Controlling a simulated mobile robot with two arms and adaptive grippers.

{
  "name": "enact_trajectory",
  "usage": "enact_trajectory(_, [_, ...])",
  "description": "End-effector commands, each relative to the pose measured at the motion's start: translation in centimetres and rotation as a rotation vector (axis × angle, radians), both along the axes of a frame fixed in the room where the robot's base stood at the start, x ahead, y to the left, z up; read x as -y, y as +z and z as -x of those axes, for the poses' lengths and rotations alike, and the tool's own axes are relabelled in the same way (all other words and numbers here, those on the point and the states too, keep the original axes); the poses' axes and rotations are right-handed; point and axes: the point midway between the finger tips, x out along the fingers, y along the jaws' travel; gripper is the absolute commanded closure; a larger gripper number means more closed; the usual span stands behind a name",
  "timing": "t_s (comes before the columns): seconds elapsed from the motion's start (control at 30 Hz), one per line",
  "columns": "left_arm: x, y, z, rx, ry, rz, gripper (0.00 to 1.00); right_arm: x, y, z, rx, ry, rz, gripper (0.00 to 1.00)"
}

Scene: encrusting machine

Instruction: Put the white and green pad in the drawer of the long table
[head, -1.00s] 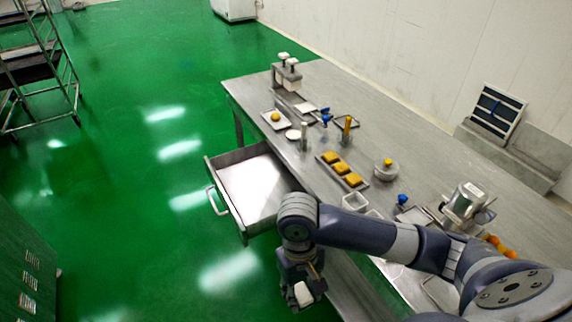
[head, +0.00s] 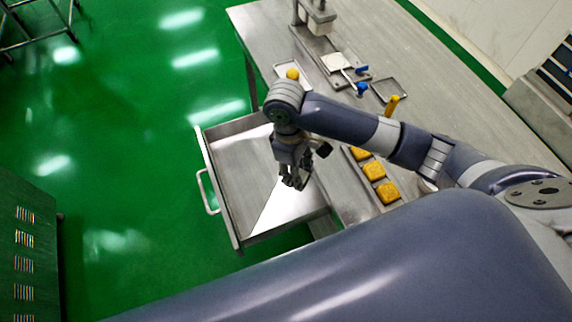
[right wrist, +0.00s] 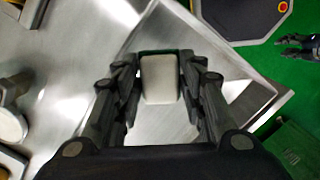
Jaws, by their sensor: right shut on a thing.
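The pad is mostly hidden by the gripper in the head view. The drawer is pulled out and its visible floor is bare. A small dark gripper, apparently my left (right wrist: 296,45), shows at the right edge of the right wrist view, too small to judge.
A tray with yellow blocks (head: 374,170) stands on the table right of the drawer. Behind it are a press-like device (head: 318,25), a blue-handled item (head: 361,89) and a small tray (head: 389,90). Green floor left of the drawer is clear. A green cabinet (head: 25,240) stands at far left.

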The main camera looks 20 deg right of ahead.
Motion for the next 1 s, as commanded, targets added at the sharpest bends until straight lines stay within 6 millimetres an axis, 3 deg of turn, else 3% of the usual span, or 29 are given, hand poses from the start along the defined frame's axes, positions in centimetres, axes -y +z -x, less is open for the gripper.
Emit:
enact_trajectory(0.27, [-2.0, -1.4, 2.6, -0.041, -0.001, -0.025, 0.60, -1.3, -1.6, -4.5, 0.003, 0.489, -0.001, 0.81])
enact_trajectory(0.5, [-1.9, -1.9, 2.2, -0.033, 0.000, -0.025, 0.60, -1.9, -2.1, -7.1, 0.004, 0.788, -0.002, 0.81])
enact_trajectory(0.67, [-1.0, -1.8, 0.7, -0.009, 0.002, -0.012, 0.60, -2.0, -2.6, -7.6, -0.001, 0.866, -0.003, 0.81])
enact_trajectory(1.0, [-0.5, -1.4, 0.7, -0.009, 0.002, -0.006, 0.60, -2.0, -8.0, -7.6, 0.001, 0.875, -0.005, 0.81])
